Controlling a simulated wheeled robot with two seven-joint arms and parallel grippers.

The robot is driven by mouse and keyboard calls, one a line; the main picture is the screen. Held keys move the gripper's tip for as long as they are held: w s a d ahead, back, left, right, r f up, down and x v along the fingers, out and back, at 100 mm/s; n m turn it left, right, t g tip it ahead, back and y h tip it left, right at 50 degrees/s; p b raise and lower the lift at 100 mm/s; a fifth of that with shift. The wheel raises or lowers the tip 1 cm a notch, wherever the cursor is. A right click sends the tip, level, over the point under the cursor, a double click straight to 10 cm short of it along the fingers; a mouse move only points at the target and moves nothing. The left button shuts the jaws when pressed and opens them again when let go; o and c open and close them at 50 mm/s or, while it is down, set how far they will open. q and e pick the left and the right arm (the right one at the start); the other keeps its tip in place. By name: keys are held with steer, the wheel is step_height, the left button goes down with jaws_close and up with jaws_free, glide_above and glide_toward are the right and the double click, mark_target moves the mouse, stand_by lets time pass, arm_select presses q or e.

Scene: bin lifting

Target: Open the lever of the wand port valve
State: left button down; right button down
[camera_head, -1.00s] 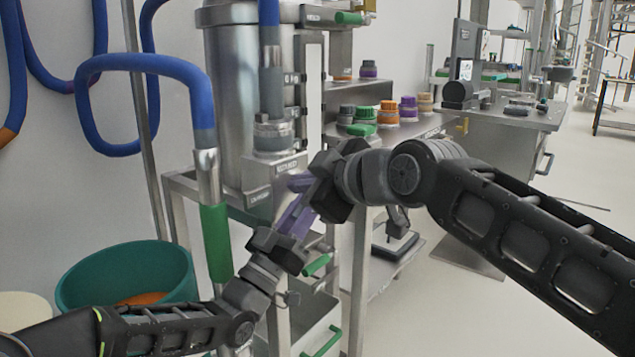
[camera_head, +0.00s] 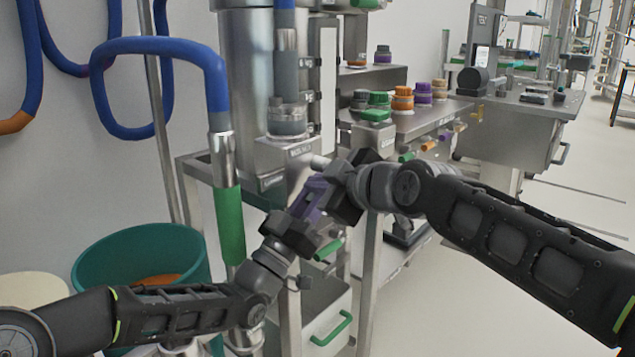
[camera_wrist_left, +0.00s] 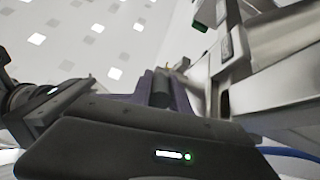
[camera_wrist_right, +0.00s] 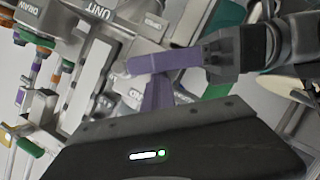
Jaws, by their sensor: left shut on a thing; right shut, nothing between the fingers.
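The wand port valve block (camera_head: 285,158), a grey metal box with a label, sits below the clear fitting of the blue hose on the steel vessel. My left gripper (camera_head: 308,212) has purple fingers and is beside the block, shut. In the right wrist view its purple fingers (camera_wrist_right: 165,62) end at a pale metal piece (camera_wrist_right: 118,74), which looks like the lever end. The lever is mostly hidden by the grippers. My right gripper (camera_head: 330,187) is shut and empty, close to the left one; its purple fingers (camera_wrist_right: 155,97) stand near the left fingers.
A bent blue hose (camera_head: 160,46) with a green grip (camera_head: 230,225) hangs left of the block. A teal bucket (camera_head: 140,240) stands at lower left. A bench with coloured caps (camera_head: 402,98) is behind my right arm. Steel frame posts (camera_head: 368,270) stand below the grippers. Open floor lies at right.

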steer(key=shift+w+d+f, duration=0.2)
steer(key=shift+d+f, duration=0.15)
steer(key=shift+f, duration=0.25)
arm_select(q)
steer(key=c, duration=1.4)
jaws_free()
steer(key=shift+o, duration=0.8)
steer(key=shift+r, duration=0.1)
steer(key=shift+s+r, duration=0.1)
arm_select(e)
steer(key=shift+w+f, duration=0.1)
steer(key=shift+f, duration=0.05)
arm_select(q)
steer(key=shift+d+r+h, duration=0.1)
steer(key=shift+d+h, duration=0.05)
steer(key=shift+h, duration=0.15)
arm_select(e)
steer(key=shift+d, duration=0.1)
arm_select(q)
steer(key=shift+s, duration=0.1)
steer(key=v, duration=0.8)
steer(key=shift+a+f, duration=0.2)
steer(key=shift+f, duration=0.2)
arm_select(e)
steer(key=shift+r, duration=0.25)
